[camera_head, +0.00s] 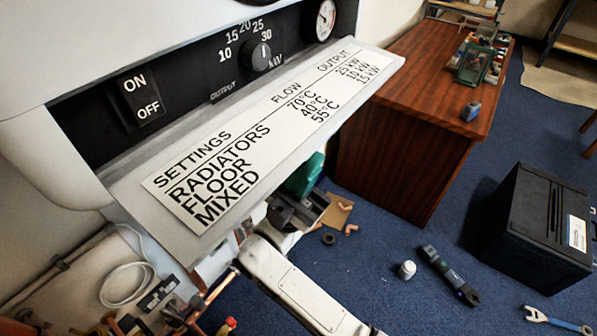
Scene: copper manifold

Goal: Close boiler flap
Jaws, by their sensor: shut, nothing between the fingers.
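The boiler flap (128,192) is open, folded down and outward below the control panel. Its inner face shows a white settings label (262,135) listing radiators, floor and mixed. The white boiler (45,125) has a black panel with an ON/OFF switch (140,95), a dial (260,57) and a round gauge (325,20). My dark gripper (308,204) is below the flap's front edge, near its middle. It looks shut and empty. The flap partly hides the space behind it, and I cannot tell whether they touch.
A wooden desk (400,150) stands right of the flap with tools on top. Copper pipes (205,300) run below the boiler.

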